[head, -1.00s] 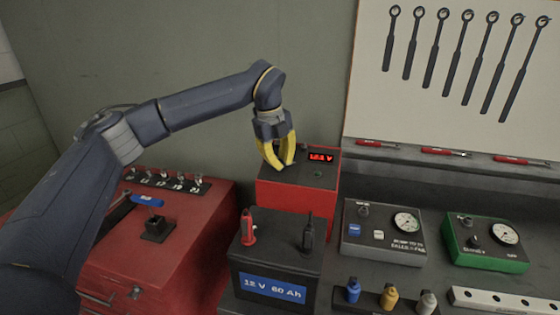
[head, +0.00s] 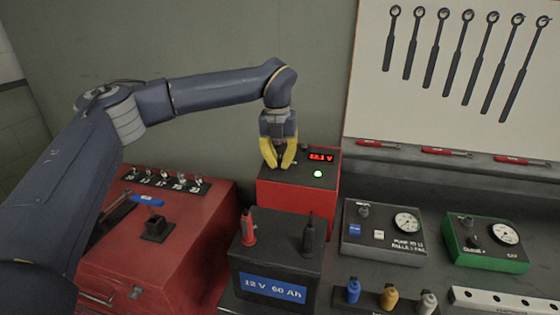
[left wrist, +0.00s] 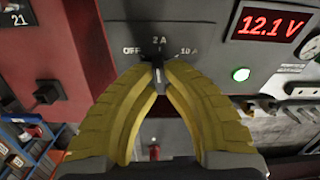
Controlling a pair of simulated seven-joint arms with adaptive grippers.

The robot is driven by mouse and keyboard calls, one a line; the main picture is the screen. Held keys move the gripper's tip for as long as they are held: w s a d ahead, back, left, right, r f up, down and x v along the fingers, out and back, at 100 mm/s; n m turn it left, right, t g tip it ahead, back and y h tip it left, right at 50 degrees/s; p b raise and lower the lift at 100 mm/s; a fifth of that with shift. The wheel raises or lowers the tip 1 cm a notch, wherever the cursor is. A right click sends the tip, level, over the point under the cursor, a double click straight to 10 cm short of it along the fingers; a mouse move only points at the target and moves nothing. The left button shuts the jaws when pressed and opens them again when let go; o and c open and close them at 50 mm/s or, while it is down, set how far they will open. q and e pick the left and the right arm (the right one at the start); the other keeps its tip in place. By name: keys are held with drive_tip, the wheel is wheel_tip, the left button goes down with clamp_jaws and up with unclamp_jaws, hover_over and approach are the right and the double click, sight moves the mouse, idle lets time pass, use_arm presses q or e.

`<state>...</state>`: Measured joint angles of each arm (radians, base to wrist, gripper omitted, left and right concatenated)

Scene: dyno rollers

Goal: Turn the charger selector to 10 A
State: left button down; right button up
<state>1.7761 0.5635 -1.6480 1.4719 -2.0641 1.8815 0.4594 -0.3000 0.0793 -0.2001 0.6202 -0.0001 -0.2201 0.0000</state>
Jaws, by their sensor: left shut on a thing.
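The red battery charger (head: 293,203) stands behind the battery, with a lit red display (head: 321,156) reading 12.1 V and a lit green lamp (head: 318,174). My left gripper (head: 278,165) reaches down to its top panel. In the left wrist view the yellow fingers (left wrist: 159,72) are shut on the dark selector knob (left wrist: 159,77), below the 2 A mark, with OFF to its left and 10 A to its right. The fingers hide much of the knob, so I cannot tell exactly where it points. My right gripper is not in view.
A black battery (head: 274,262) with red and black clamps stands in front of the charger. A red tool cabinet (head: 190,225) is at left. A grey gauge box (head: 384,248) and a green one (head: 487,262) stand at right.

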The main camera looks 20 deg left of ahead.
use_arm(q)
drive_tip(key=m+y, duration=0.1)
drive_tip(key=m, duration=0.4)
drive_tip(key=shift+m, duration=0.3)
drive_tip(key=m, duration=0.5)
drive_tip(key=shift+t+y, duration=0.3)
drive_tip(key=shift+y, duration=0.1)
drive_tip(key=shift+m, duration=0.4)
drive_tip(key=c, duration=1.5)
unclamp_jaws()
drive_tip(key=shift+s+d+r, duration=0.25)
drive_tip(key=shift+s+r, duration=0.05)
drive_tip(key=shift+r, duration=1.65)
drive_tip(key=shift+s+d+r, duration=0.25)
drive_tip(key=shift+r, duration=1.75)
drive_tip(key=shift+s+d+r, duration=0.25)
drive_tip(key=shift+s+r, duration=0.05)
drive_tip(key=shift+r, duration=1.65)
